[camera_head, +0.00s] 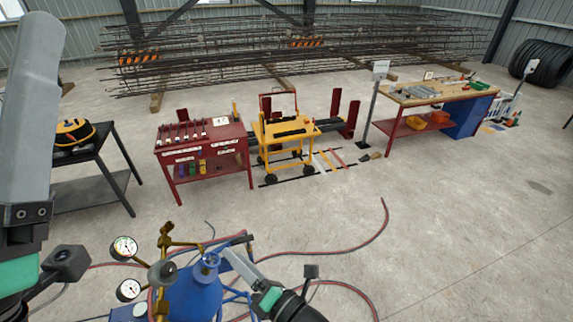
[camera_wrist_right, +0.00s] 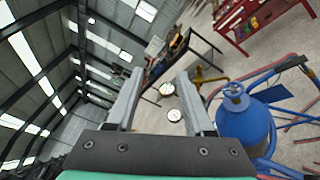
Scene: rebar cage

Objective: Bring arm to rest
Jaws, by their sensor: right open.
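My right gripper (camera_head: 228,253) reaches up and left from the bottom middle of the head view, in front of or over the blue gas cylinder (camera_head: 195,292). In the right wrist view its two fingers (camera_wrist_right: 159,78) stand apart with nothing between them. The cylinder (camera_wrist_right: 245,125) is beside the right finger there; I cannot tell if they touch. My left gripper (camera_head: 28,95) fills the left edge of the head view, very close, pointing up. Its fingers overlap, so its opening is hidden.
Pressure gauges (camera_head: 125,247) and red and blue hoses (camera_head: 340,248) surround the cylinder. Farther off are a black table (camera_head: 95,185), red tool bench (camera_head: 210,158), yellow cart (camera_head: 285,130), workbench (camera_head: 430,95) and rebar stacks (camera_head: 220,55). The floor at right (camera_head: 470,220) is clear.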

